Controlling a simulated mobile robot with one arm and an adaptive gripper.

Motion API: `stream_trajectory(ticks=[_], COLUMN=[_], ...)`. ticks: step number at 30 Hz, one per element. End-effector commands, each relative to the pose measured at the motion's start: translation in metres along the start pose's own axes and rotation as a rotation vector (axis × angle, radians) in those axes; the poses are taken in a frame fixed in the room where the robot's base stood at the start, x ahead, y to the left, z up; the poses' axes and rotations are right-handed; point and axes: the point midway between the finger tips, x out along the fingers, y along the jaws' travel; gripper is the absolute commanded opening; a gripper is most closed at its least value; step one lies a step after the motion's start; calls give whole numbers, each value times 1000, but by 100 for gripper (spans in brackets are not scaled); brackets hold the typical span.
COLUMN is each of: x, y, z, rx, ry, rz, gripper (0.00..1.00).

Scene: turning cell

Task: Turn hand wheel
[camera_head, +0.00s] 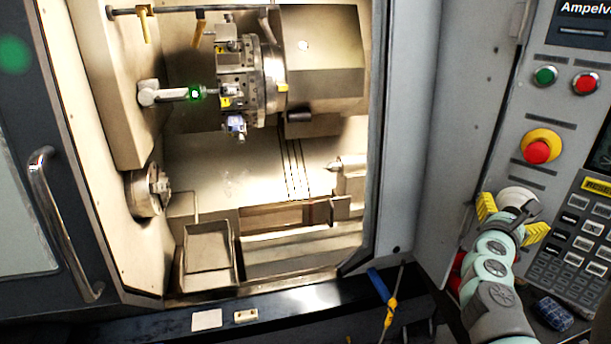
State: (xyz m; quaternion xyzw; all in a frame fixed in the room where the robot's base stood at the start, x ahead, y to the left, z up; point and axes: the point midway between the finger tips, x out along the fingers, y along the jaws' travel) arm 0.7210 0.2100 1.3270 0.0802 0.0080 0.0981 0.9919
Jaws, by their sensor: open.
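A round pale grey part (519,195), which looks like the hand wheel, shows at the left side of the control panel, just beyond my gripper. Its lower part is hidden by my gripper. My gripper (511,218) is open, with one yellow finger on the left and the other on the right. The fingers are spread apart on either side of the pale part's lower edge. I cannot tell whether they touch it.
The control panel (560,135) carries a red emergency stop on a yellow base (538,150), a green button (545,76), a red button (585,83) and a keypad (585,240). The lathe's chamber stands open at the left. A blue-handled tool (380,283) is below.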

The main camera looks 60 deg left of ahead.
Motion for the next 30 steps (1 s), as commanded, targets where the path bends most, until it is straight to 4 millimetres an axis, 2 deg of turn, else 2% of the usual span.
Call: stream_trajectory(ticks=[5, 25, 30], x=[0, 0, 0], y=[-1, -1, -1], z=[0, 0, 0], rx=[0, -1, 7], ry=[0, 0, 0], rz=[-2, -1, -1], gripper=[89, 20, 19])
